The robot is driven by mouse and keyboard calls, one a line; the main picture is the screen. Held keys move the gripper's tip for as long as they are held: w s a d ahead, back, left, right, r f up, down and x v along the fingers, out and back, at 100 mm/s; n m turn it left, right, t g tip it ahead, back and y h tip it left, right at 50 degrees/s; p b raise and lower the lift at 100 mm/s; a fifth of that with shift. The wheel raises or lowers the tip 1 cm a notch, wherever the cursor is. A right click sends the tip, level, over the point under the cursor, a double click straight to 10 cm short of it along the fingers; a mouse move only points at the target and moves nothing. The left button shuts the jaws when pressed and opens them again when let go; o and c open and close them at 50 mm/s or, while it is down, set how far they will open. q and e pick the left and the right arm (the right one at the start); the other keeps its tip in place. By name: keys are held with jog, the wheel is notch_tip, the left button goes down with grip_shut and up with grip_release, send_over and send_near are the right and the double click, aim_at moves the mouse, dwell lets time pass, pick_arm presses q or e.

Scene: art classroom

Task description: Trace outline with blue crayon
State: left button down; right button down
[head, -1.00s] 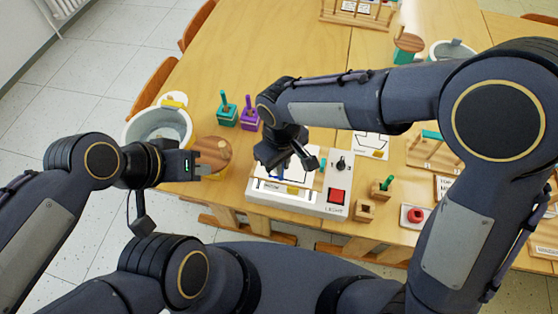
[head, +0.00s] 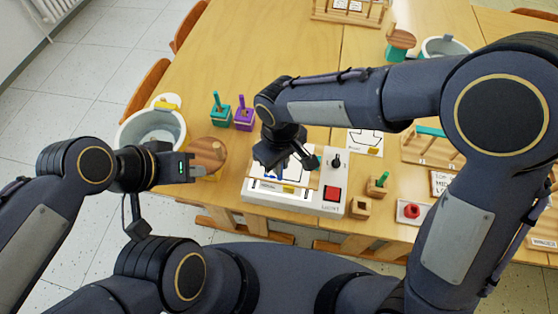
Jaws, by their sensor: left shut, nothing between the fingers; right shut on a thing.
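A white light box (head: 259,201) with a red button and a black knob stands at the table's near edge. A paper sheet (head: 262,178) lies on it, its drawing mostly hidden by my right gripper. My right gripper (head: 281,163) points down over the sheet, shut on the blue crayon (head: 277,172). Only a bit of blue shows; I cannot tell whether its tip touches the paper. My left gripper (head: 194,167) is shut and empty, left of the light box, by a round wooden lid (head: 207,152).
A grey bucket (head: 150,133) stands at the left. Teal (head: 221,113) and purple (head: 244,118) holders with sticks stand behind the light box. Right of it are small wooden blocks (head: 360,208), a red button pad (head: 408,211) and another outline sheet (head: 366,140).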

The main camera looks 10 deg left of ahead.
jog(key=shift+d, duration=1.4)
dwell(1.0)
jog(key=shift+d, duration=0.25)
jog(key=shift+d, duration=0.4)
jog(key=shift+w+d, duration=0.1)
jog(key=shift+d, duration=0.35)
dwell(1.0)
jog(key=shift+w, duration=0.15)
jog(key=shift+w, duration=0.3)
jog(key=shift+w, duration=1.8)
dwell(1.2)
